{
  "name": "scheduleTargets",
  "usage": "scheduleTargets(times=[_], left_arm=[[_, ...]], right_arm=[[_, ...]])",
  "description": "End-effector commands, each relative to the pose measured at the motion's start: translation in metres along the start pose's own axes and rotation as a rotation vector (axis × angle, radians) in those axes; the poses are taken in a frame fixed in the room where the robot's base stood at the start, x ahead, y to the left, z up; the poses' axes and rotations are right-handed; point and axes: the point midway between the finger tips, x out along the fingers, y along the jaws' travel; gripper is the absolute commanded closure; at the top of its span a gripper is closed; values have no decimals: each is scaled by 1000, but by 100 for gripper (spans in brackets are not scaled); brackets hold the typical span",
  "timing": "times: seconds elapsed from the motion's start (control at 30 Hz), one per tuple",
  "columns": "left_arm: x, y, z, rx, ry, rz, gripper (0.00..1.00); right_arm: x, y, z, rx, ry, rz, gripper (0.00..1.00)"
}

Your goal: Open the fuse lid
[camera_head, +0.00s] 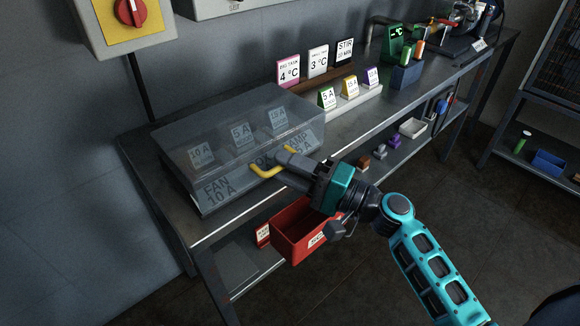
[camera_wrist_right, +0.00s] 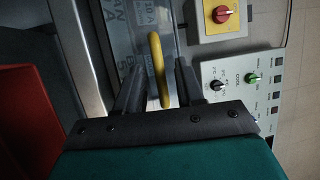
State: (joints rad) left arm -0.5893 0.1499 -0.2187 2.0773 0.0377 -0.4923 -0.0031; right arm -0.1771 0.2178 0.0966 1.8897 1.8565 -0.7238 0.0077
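The fuse lid (camera_head: 215,123) is a clear, smoky box cover on the bench at left; it looks closed over fuse blocks labelled 10 A and 5 A. Its yellow bar handle (camera_head: 264,172) is at the front side. My right gripper (camera_head: 281,160) is at this handle, its arm coming from the lower right. In the right wrist view the yellow handle (camera_wrist_right: 158,72) passes between the two open fingers, with a small gap seen on each side. The gripper hides part of the handle in the head view. My left gripper is not in view.
Sign cards (camera_head: 288,72) and coloured fuse tags (camera_head: 350,87) stand right of the lid. A red-yellow switch (camera_head: 130,12) is on the wall behind. A lower shelf holds small items.

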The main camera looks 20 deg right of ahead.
Motion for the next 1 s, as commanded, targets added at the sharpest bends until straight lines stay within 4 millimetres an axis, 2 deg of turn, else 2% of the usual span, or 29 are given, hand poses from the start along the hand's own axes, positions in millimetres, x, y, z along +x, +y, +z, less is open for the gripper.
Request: scheduleTargets(times=[0.13, 0.5, 1.0], left_arm=[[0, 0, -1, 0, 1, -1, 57], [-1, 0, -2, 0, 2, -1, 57], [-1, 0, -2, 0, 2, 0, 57]], right_arm=[[0, 0, 0, 0, 0, 0, 64], [0, 0, 0, 0, 0, -1, 99], [0, 0, 0, 0, 0, 0, 100]])
